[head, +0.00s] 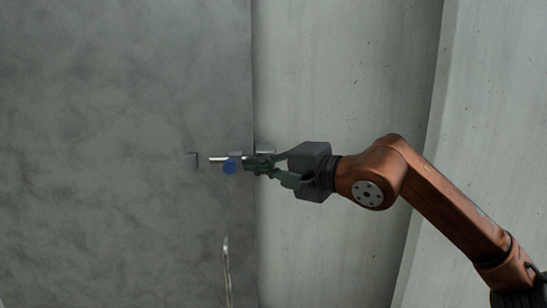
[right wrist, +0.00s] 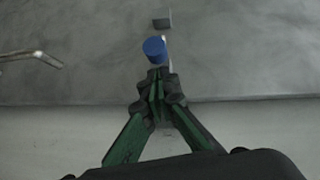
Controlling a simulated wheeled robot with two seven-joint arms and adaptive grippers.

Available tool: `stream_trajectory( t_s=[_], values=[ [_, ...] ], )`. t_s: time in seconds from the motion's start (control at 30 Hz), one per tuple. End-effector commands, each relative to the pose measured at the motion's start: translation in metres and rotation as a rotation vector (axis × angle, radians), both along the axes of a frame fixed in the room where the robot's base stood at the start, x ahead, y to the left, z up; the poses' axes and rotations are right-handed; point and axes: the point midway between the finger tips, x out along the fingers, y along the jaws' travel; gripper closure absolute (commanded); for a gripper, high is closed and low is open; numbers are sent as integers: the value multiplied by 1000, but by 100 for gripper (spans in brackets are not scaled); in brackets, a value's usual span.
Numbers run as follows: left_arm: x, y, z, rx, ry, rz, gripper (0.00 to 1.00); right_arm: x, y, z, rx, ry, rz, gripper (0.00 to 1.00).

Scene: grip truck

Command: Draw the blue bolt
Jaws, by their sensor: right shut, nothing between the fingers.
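The blue bolt knob (head: 229,167) sits on a silver rod (head: 217,159) mounted on the dark grey panel. It also shows in the right wrist view (right wrist: 154,50), just beyond my fingertips. My right gripper (head: 249,165) comes in from the right, its green fingers shut with nothing between them. In the right wrist view my fingertips (right wrist: 158,74) are close beside the knob, on the side toward the panel's edge; I cannot tell whether they touch it. The gripper hides part of the rod. My left gripper is not in view.
The dark grey panel (head: 120,90) fills the left, ending at a vertical edge beside a pale wall (head: 345,70). A small bracket (head: 193,155) stands left of the rod. A curved metal handle (head: 227,265) is below the bolt; it also shows in the right wrist view (right wrist: 40,57).

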Motion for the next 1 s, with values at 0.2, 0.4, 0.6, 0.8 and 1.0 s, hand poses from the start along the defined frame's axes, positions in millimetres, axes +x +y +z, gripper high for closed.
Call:
stream_trajectory(
  t_s=[0.2, 0.4, 0.6, 0.8, 1.0],
  values=[
    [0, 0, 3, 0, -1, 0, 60, -1, 11, -2, 1, 0, 1, 100],
    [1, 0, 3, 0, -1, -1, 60, -1, 11, -2, 1, 0, 1, 100],
    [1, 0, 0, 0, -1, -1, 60, -1, 23, -3, 0, 0, 5, 100],
    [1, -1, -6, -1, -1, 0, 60, -2, 62, -3, -1, 0, 5, 100],
    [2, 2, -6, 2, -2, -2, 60, -2, 73, -2, 1, 0, 3, 100]
  ],
)
